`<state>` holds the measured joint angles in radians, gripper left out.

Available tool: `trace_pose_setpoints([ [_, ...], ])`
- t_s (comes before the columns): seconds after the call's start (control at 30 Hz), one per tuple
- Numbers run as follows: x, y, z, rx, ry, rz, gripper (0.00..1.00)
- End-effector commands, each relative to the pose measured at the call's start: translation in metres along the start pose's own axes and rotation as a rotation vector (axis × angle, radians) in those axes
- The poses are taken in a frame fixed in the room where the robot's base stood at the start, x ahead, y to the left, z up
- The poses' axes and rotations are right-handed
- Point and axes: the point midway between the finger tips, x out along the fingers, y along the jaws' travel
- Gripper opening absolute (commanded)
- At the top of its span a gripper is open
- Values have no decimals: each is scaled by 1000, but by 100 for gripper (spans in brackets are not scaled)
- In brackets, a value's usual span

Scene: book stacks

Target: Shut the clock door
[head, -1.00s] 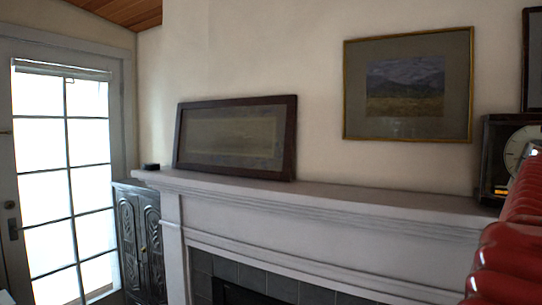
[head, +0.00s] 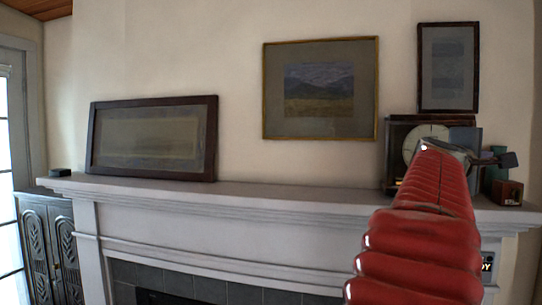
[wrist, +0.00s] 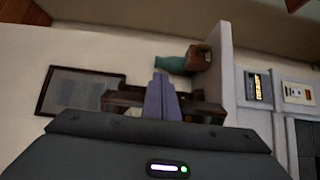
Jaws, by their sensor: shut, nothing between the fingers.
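The clock (head: 397,140), a dark wooden case with a pale round dial, stands on the right part of the mantel. My red arm hides its lower right part. A flat grey-blue panel (head: 466,137) shows at the case's right side; I cannot tell whether it is the clock door. My gripper (head: 509,160) is a small dark shape right of the clock. In the tilted wrist view my gripper's fingers (wrist: 160,78) are together and empty, in front of a dark wooden case (wrist: 122,99) that they partly hide. I cannot tell if they touch it.
A teal vase (wrist: 172,64) and a small brown box (head: 508,193) are close to my gripper. The mantel (head: 290,196) is clear between the clock and the leaning picture (head: 152,139). Framed pictures (head: 320,90) hang behind.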

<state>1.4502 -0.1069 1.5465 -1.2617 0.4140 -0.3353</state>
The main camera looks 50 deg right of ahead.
Motion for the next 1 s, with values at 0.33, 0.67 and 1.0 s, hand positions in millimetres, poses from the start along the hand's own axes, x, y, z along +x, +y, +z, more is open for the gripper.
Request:
trace_pose_setpoints([
  [0.33,0,0,0,0,1,0,0],
  [0.67,-5,0,0,0,1,0,0],
  [1.0,-42,0,1,0,2,1,0],
])
